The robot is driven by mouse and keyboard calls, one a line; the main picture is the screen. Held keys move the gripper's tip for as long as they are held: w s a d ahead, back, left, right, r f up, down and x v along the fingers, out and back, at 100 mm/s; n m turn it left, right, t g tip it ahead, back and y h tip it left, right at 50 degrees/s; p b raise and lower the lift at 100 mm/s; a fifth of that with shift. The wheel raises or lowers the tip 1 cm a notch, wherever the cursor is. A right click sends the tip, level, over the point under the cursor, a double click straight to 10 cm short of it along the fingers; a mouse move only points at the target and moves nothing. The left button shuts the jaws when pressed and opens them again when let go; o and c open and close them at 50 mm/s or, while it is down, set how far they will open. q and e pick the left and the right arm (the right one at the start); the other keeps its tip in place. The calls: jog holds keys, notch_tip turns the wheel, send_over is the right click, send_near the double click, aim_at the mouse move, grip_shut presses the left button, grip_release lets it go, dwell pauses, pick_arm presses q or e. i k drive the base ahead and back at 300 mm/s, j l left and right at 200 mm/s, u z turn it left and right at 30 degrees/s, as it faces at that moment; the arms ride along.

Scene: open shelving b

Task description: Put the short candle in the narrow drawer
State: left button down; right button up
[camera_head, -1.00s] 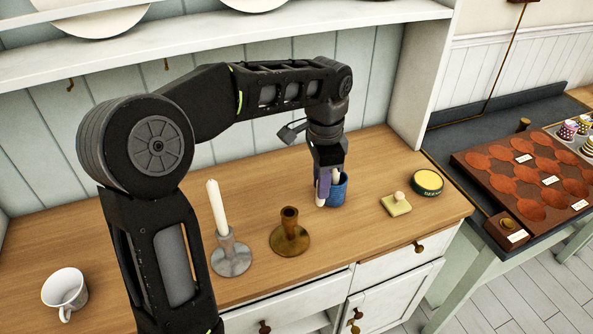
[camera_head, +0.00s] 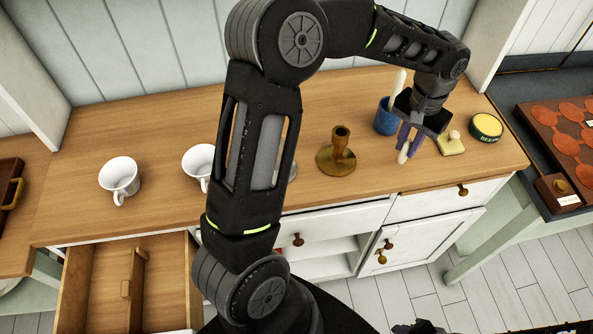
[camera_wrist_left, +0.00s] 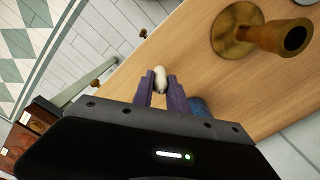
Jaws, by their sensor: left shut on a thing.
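My left gripper (camera_head: 404,148) is shut on a short white candle (camera_head: 404,154), held above the wooden counter just in front of a blue cup. In the left wrist view the candle (camera_wrist_left: 159,79) sits between the purple fingers (camera_wrist_left: 160,90). The blue cup (camera_head: 384,120) holds another white candle (camera_head: 398,84), standing upright. Under the counter, an open drawer (camera_head: 70,290) with an inner divider (camera_head: 136,285) shows at the lower left. A wide front (camera_head: 335,225) in the middle and a narrower front (camera_head: 430,201) at the right are closed.
A brass candle holder (camera_head: 340,150) stands left of the gripper. Two white mugs (camera_head: 119,178) stand at the left. My arm hides part of the middle counter.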

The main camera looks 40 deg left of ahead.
aim_at(117, 298)
jog(key=k, duration=1.2)
jog(key=u, duration=1.2)
